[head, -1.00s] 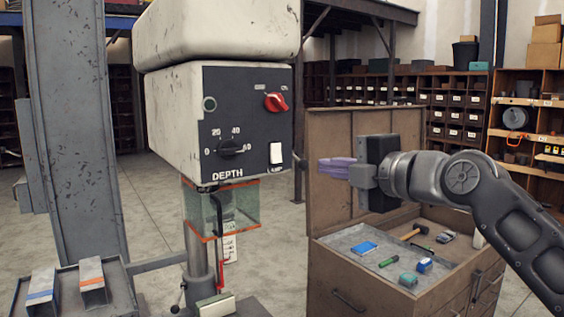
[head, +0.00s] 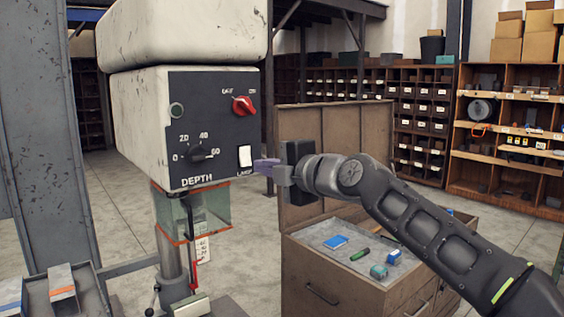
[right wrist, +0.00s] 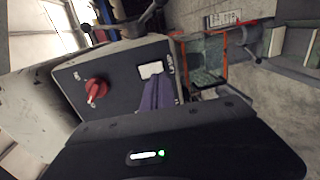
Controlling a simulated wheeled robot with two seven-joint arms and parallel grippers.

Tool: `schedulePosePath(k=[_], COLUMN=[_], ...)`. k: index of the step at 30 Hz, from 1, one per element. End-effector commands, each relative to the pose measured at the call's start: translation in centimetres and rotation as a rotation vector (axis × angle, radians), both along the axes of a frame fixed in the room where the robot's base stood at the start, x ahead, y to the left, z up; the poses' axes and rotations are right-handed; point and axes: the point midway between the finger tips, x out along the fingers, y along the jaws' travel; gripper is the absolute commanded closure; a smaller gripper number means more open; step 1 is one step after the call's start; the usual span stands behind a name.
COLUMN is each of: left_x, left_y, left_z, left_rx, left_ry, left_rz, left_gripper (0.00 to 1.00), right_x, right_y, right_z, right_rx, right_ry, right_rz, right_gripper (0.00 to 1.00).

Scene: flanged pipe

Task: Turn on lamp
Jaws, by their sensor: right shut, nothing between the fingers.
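The lamp switch (head: 245,156) is a white rocker above the label LAMP, at the lower right of the dark control panel (head: 210,120) on the cream drill press head. It also shows in the right wrist view (right wrist: 151,69). My right gripper (head: 262,163) has purple fingers, shut and empty, with the tips just right of the switch near the panel's edge. In the right wrist view the fingers (right wrist: 152,92) point at the switch and end just below it. I cannot tell whether they touch it. My left gripper is not in view.
A red knob (head: 243,105) sits above the switch and a black depth dial (head: 200,153) to its left. A clear guard (head: 207,212) with orange edges hangs below. An open wooden tool chest (head: 335,130) stands behind my right gripper.

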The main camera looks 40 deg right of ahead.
Motion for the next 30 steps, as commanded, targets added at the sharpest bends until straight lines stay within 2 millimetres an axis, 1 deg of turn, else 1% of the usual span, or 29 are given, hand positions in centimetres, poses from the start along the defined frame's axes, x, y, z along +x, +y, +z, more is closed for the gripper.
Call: schedulePosePath(k=[1, 3, 6, 9, 21, 23, 26, 27, 30], left_x=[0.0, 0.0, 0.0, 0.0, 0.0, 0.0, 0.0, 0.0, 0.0], left_y=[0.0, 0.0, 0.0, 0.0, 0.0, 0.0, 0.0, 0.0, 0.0], left_z=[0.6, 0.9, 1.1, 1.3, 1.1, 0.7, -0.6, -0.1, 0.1], left_rx=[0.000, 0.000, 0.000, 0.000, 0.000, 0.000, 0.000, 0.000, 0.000], left_ry=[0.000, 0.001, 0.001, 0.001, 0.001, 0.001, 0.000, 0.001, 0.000], left_rz=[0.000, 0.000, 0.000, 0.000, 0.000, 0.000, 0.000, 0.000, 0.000], left_gripper=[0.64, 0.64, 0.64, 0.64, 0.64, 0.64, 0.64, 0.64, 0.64], right_x=[1.0, 2.0, 3.1, 3.7, 3.9, 4.0, 4.3, 4.3, 4.3], right_y=[0.1, 0.1, 0.0, 0.0, -0.1, -0.1, -0.1, -0.1, -0.1], right_z=[0.2, 0.0, -0.2, -0.4, -0.5, -0.7, -1.2, -0.7, -0.6], right_rx=[0.000, 0.000, 0.001, 0.000, 0.000, 0.000, -0.003, 0.000, 0.000], right_ry=[0.002, 0.001, 0.000, -0.001, -0.002, -0.002, -0.001, -0.002, -0.001], right_rz=[0.003, 0.002, 0.003, 0.002, 0.001, 0.001, 0.001, 0.000, 0.001], right_gripper=[1.00, 1.00, 1.00, 1.00, 1.00, 1.00, 1.00, 1.00, 1.00])
